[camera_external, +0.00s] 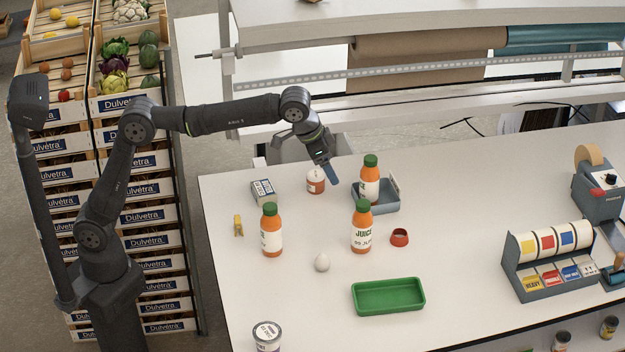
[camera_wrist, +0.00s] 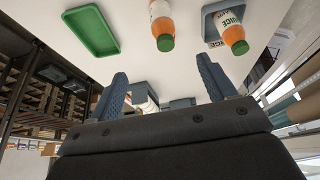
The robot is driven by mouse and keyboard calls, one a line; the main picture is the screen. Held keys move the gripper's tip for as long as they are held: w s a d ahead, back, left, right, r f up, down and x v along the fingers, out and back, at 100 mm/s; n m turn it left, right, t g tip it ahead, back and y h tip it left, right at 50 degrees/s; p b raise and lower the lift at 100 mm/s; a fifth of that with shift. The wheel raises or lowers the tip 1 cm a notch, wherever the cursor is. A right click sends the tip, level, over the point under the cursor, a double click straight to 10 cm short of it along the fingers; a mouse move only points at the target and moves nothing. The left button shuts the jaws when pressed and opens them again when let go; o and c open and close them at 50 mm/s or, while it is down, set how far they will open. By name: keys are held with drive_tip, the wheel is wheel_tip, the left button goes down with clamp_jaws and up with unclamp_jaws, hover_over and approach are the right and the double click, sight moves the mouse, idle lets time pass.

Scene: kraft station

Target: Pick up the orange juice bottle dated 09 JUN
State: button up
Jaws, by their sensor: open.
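Three orange juice bottles with green caps show in the external view. One bottle (camera_external: 271,232) stands at the left, its label turned mostly away. A second bottle (camera_external: 362,228) stands in the middle, with a label reading JUICE and a date line that looks like "09 JUN", though it is small. A third bottle (camera_external: 369,182) stands at the blue-grey tray, behind the second. My gripper (camera_external: 331,172) is open and empty above the back of the table, left of the third bottle. In the wrist view, two bottles, one upper middle (camera_wrist: 162,22) and one at the tray (camera_wrist: 233,33), lie beyond the open fingers (camera_wrist: 162,85).
The blue-grey tray (camera_external: 387,202) and green tray (camera_external: 388,297) are on the table. A small orange jar (camera_external: 315,183), grey box (camera_external: 263,191), yellow clip (camera_external: 238,226), egg-like object (camera_external: 322,262), red ring (camera_external: 399,238) and white tub (camera_external: 267,337) surround the bottles. A label dispenser (camera_external: 550,262) stands right.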

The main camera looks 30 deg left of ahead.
drive_tip(key=w+f+m+g+h, duration=0.1)
drive_tip(key=w+f+m+g, duration=0.15)
drive_tip(key=w+m, duration=0.4)
drive_tip(key=m, duration=0.3)
approach(365, 213)
drive_tip(key=shift+n+g, duration=0.25)
drive_tip(key=shift+g, duration=0.1)
drive_tip(key=f, duration=0.2)
drive_tip(key=w+f, duration=0.1)
drive_tip(key=f, duration=0.3)
drive_tip(key=shift+w+d, duration=0.2)
drive_tip(key=shift+d, duration=0.1)
drive_tip(key=shift+w+d+x, duration=0.1)
drive_tip(key=shift+x, duration=1.25)
drive_tip(key=shift+w+d+x, duration=0.15)
drive_tip(key=shift+x, duration=1.2)
drive_tip(key=shift+r, duration=0.15)
drive_tip(key=c, duration=1.6)
drive_tip(key=shift+r, duration=0.1)
